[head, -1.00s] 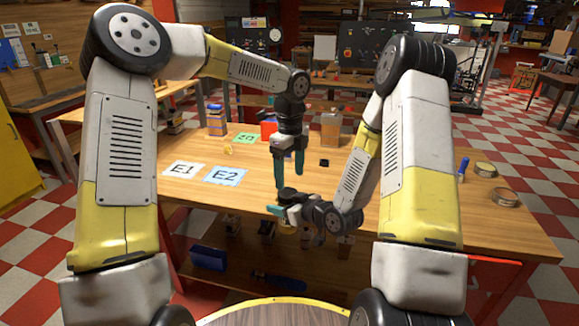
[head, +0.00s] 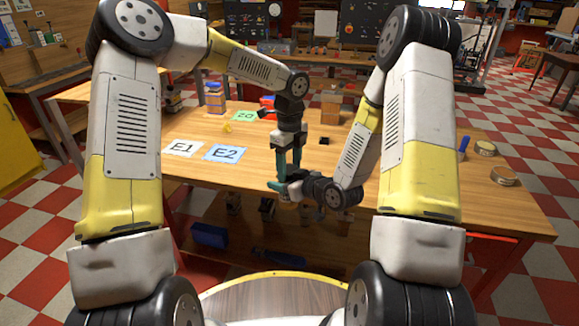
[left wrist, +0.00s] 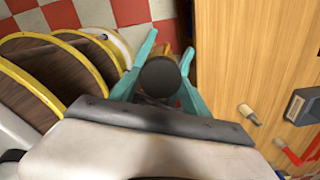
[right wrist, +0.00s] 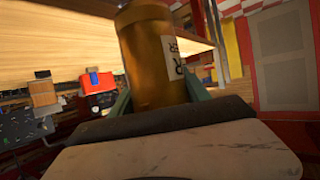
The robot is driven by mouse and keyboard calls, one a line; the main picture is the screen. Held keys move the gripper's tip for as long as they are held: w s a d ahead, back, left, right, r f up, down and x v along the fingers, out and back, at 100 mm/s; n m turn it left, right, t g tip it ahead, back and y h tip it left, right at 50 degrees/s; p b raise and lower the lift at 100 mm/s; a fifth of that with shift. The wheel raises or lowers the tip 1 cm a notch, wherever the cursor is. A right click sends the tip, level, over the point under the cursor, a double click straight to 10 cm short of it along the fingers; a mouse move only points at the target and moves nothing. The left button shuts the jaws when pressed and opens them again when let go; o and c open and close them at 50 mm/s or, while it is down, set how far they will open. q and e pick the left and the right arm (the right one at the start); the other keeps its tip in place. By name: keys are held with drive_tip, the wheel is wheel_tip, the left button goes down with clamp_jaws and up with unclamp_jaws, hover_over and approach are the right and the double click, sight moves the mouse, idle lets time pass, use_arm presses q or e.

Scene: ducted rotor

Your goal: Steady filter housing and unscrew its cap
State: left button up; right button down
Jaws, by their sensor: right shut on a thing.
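The filter housing (right wrist: 152,55) is an amber cylinder with a white label, held between the fingers of my right gripper (right wrist: 158,95). In the head view my right gripper (head: 284,187) is at the table's front edge, and the housing is mostly hidden there. The cap (left wrist: 160,77) is round and dark, seen from above in the left wrist view. My left gripper (left wrist: 167,55) is open, with one teal finger on each side of the cap. I cannot tell whether the fingers touch it. In the head view my left gripper (head: 289,160) points down over the right one.
Cards E1 (head: 183,148) and E2 (head: 227,152) and a green card (head: 244,116) lie on the table's left. A blue-topped container (head: 215,100) stands behind. Two round tins (head: 484,148) (head: 504,175) and a small dark block (head: 323,140) lie to the right.

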use_arm(q)
drive_tip(key=shift+w+d, duration=0.1)
drive_tip(key=shift+c, duration=1.4)
drive_tip(key=n, duration=0.3)
drive_tip(key=shift+w+r, duration=0.1)
drive_tip(key=shift+w, duration=0.05)
drive_tip(key=o, duration=1.4)
drive_tip(key=shift+o, duration=0.7)
